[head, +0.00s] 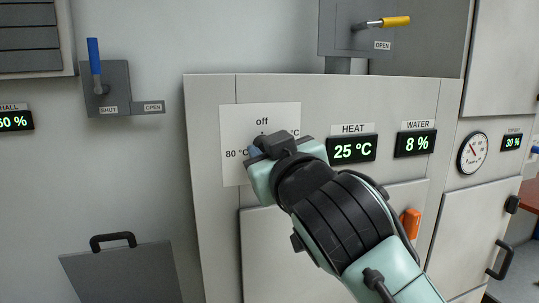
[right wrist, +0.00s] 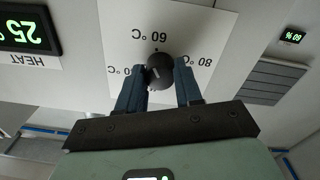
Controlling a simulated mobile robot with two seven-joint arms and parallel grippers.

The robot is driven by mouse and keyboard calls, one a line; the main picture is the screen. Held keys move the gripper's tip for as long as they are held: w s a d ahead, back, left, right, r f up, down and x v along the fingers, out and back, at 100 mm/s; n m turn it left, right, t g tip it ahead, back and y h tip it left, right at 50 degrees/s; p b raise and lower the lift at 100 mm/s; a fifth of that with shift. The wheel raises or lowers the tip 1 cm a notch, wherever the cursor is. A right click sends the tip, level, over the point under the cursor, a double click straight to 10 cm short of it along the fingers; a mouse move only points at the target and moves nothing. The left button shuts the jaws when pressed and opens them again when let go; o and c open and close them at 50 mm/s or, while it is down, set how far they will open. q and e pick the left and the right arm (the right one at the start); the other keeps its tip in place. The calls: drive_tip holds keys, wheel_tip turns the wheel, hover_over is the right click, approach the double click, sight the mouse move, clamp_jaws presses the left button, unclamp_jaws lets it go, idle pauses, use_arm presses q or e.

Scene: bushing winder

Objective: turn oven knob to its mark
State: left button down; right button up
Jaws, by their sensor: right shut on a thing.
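The oven knob (right wrist: 160,72) is a round black knob on a white dial plate (right wrist: 205,25), which shows upside down in the right wrist view. Marks reading 60 °C and 80 °C are legible there, and another is partly covered. My right gripper (right wrist: 159,82) has its two blue fingers on either side of the knob, shut on it. A short pale line shows on the knob, but I cannot tell which mark it points to. In the head view my right gripper (head: 254,152) covers the knob on the plate, below the word "off". My left gripper is not in view.
A HEAT display (head: 352,149) reads 25 °C and a WATER display (head: 415,142) reads 8 %. An orange switch (head: 411,223) is right of my right arm. A blue-handled lever (head: 95,65) and a yellow-handled lever (head: 385,22) are on the wall.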

drive_tip(key=shift+a+m+b, duration=0.1)
drive_tip(key=shift+m+b, duration=0.7)
drive_tip(key=shift+m, duration=8.1)
drive_tip(key=o, duration=1)
drive_tip(key=shift+o, duration=0.2)
